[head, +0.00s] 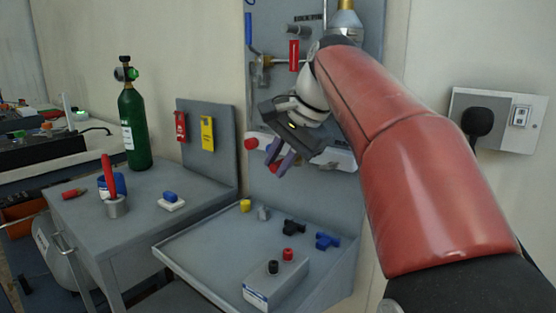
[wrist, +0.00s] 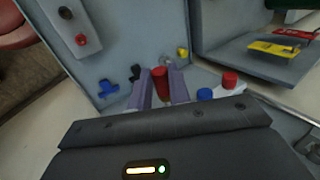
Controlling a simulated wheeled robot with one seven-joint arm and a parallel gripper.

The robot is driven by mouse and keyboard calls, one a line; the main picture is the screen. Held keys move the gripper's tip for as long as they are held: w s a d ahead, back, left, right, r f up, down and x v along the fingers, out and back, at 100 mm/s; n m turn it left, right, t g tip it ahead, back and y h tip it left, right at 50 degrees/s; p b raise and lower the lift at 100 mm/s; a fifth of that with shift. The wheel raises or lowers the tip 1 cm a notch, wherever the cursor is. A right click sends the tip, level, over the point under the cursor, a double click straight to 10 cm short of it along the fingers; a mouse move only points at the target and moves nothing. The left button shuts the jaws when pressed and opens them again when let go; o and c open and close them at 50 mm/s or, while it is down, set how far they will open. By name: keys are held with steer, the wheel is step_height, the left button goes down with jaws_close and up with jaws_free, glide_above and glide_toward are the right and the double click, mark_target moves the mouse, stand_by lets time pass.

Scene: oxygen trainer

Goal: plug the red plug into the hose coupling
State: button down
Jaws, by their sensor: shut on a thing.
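My gripper (head: 279,160) is in front of the grey wall panel, above the sloped tray, with its fingers pointing down. It is shut on a red plug (wrist: 160,82), which stands between the two purple-grey fingers in the wrist view. In the head view the fingers mostly hide the plug. Close by, a white fitting on the panel carries a red end piece (head: 250,143). In the wrist view a red end piece (wrist: 230,80) and a blue one (wrist: 205,95) show right of my gripper, apart from the held plug. I cannot tell which part is the hose coupling.
The sloped tray (head: 190,247) below holds a yellow piece (head: 245,205), a black fitting (head: 293,227), a blue fitting (head: 327,241) and a box (head: 275,285) with black and red knobs. A green cylinder (head: 133,130) stands on the left bench. Air above the tray is free.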

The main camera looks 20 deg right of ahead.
steer(key=shift+w+d, duration=0.7)
steer(key=shift+d, duration=0.25)
steer(key=c, duration=1.2)
jaws_free()
steer(key=shift+c, duration=0.2)
